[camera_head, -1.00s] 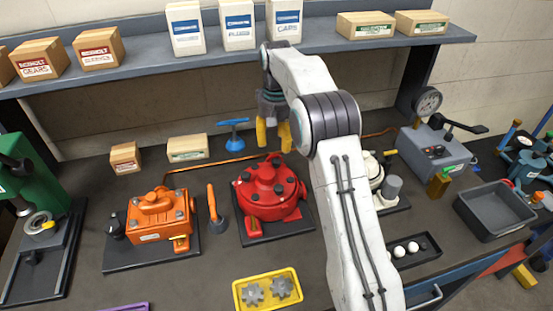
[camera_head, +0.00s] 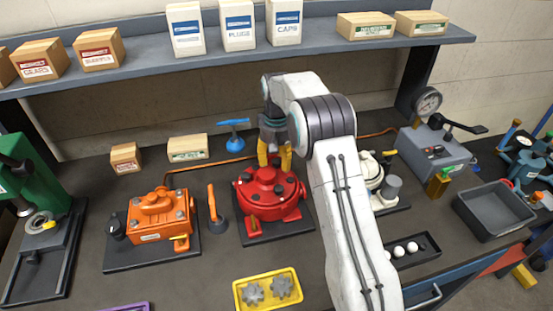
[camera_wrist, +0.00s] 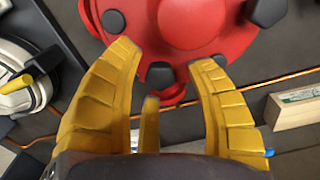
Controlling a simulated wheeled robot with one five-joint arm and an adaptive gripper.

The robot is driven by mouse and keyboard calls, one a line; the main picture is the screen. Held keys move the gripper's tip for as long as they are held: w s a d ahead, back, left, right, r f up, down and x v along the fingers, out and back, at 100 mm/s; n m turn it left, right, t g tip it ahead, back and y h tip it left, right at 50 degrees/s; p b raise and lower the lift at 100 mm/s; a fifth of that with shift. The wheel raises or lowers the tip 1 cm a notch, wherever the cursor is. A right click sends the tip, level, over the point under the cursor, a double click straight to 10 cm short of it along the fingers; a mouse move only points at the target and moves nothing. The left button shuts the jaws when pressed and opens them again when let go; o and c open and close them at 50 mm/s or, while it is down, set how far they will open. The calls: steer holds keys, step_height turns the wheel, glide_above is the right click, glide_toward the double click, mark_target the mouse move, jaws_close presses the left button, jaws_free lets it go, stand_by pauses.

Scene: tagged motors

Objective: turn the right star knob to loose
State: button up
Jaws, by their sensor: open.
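The red round motor (camera_head: 267,208) stands on a dark plate at the middle of the bench, with several dark knobs around its domed top. It fills the top of the wrist view (camera_wrist: 195,20). One dark knob (camera_wrist: 160,75) at its rim lies between my finger tips there, and another dark knob (camera_wrist: 113,21) is by the left finger. I cannot tell which is the right star knob. My gripper (camera_head: 274,160) is open and points down over the motor's far edge; its yellow fingers (camera_wrist: 166,60) show no clear contact. My arm hides what lies right of the motor.
An orange motor (camera_head: 160,215) and an orange-handled tool (camera_head: 212,203) stand to the left. A blue-topped tool (camera_head: 233,123) and a small box (camera_head: 188,148) are behind. A yellow tray (camera_head: 268,289) lies in front. An orange cable runs behind the red motor.

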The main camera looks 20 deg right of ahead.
jaws_close()
steer(key=shift+n, duration=1.5)
jaws_free()
